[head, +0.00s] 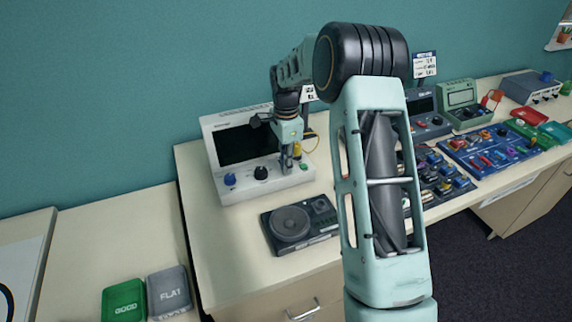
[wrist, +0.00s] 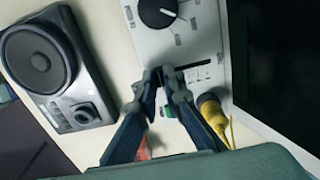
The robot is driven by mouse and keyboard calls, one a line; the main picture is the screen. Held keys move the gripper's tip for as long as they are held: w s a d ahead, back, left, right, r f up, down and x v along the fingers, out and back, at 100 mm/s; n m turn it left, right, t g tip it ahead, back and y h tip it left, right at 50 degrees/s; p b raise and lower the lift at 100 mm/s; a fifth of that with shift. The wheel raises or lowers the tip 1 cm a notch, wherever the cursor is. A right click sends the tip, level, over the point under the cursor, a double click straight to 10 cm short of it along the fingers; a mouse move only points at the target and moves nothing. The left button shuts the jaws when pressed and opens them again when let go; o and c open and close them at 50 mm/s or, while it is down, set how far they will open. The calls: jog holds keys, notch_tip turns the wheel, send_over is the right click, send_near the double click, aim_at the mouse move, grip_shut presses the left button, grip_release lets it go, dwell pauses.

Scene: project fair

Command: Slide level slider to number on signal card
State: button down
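The white instrument (head: 270,185) with a dark screen stands on the bench in the head view. Its front panel (wrist: 205,22) fills the upper middle of the wrist view. The level slider's dark slot (wrist: 203,64) lies just right of my fingertips; its knob is not clearly visible and may be hidden by them. My gripper (wrist: 160,74) points at the panel, its tips close together at the slot's left end. I cannot tell whether they grip the knob. In the head view my gripper (head: 287,165) is at the instrument's front. A card (head: 308,93) behind my arm is mostly hidden and unreadable.
A black speaker unit (head: 290,224) lies before the instrument. A dark knob (wrist: 157,10) and a yellow plug (wrist: 212,112) with a cable sit near my fingers. Another card (head: 424,64) stands farther right. Green (head: 124,301) and grey (head: 168,291) trays lie at lower left.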

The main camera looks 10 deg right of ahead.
jog(key=shift+w, duration=0.1)
dwell(0.3)
jog(key=shift+w+a+p, duration=0.2)
jog(key=shift+w+p, duration=0.05)
jog(key=shift+w, duration=0.6)
jog(key=shift+w+a+p, duration=0.15)
jog(key=shift+w+p, duration=0.1)
jog(key=shift+w, duration=0.6)
jog(key=c, duration=2)
grip_release()
jog(key=shift+c, duration=0.2)
notch_tip(320, 180, up, 12)
